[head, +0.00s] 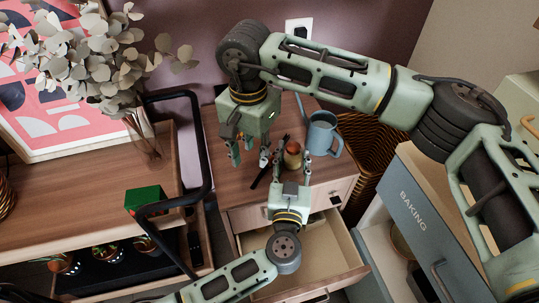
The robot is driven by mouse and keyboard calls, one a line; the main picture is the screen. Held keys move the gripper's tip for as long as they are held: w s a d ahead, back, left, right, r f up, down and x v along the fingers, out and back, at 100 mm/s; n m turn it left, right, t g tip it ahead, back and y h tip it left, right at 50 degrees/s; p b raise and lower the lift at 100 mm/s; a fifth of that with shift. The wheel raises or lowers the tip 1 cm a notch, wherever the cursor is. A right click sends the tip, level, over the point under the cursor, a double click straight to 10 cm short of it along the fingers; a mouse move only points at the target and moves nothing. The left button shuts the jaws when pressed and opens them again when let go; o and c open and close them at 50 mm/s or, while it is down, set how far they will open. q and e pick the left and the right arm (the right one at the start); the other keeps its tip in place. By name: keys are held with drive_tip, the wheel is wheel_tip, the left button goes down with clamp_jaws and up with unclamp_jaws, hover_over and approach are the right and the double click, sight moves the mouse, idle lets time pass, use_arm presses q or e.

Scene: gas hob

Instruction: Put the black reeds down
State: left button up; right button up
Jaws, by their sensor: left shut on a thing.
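The black reeds (258,178) show as a short dark bundle on or just above the wooden cabinet top, just below my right gripper; whether they touch it is hard to tell. My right gripper (249,155) points down over the cabinet top, its fingers apart, with nothing clear between them. My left gripper (292,168) reaches in from the front, its fingers around a small brown bottle (292,156), and is shut on it. The bottle stands upright; its lower part is partly hidden by the gripper.
A blue-grey watering can (322,134) stands close behind the bottle. The cabinet drawer (310,262) is open beneath my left arm. A wicker basket (372,150) is to the right. A sideboard on the left carries a green box (146,197) and a vase with leafy branches (145,140).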

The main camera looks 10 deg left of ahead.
sight(256, 181)
wheel_tip(256, 181, down, 10)
drive_tip(key=shift+w+f, duration=0.1)
clamp_jaws()
idle(0.5)
